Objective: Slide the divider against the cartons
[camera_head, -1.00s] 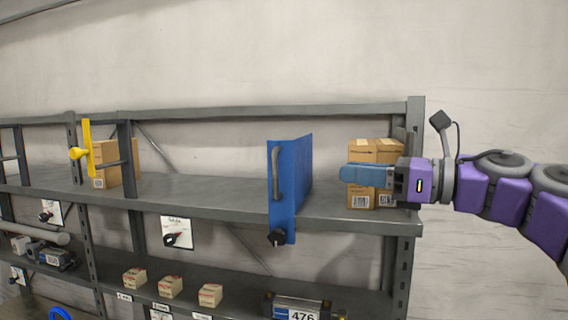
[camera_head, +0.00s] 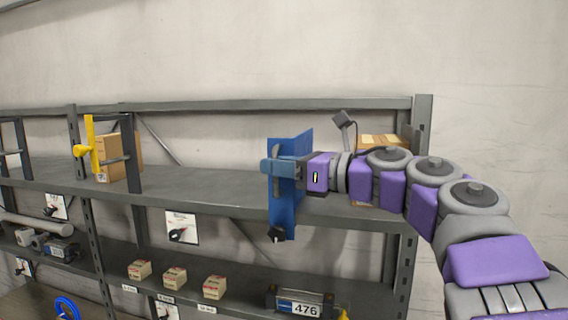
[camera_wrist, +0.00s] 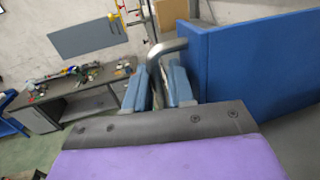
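The blue divider (camera_head: 284,215) stands upright on the upper shelf, with a black knob (camera_head: 277,235) at its lower front. Its grey handle (camera_wrist: 160,62) shows in the wrist view, along with the divider's blue face (camera_wrist: 255,60) at right. My gripper (camera_head: 272,167) is at the handle in front of the divider. In the wrist view the handle lies between my two blue fingers (camera_wrist: 161,86); I cannot tell whether they are pressed on it. The brown cartons (camera_head: 384,141) are at the shelf's right end, right of the divider, mostly hidden behind my arm.
Another carton (camera_head: 112,158) and a yellow handled piece (camera_head: 91,148) are at the left of the upper shelf (camera_head: 200,188). The shelf between them and the divider is clear. Small boxes (camera_head: 175,277) stand below. A rack post (camera_head: 419,130) bounds the right end.

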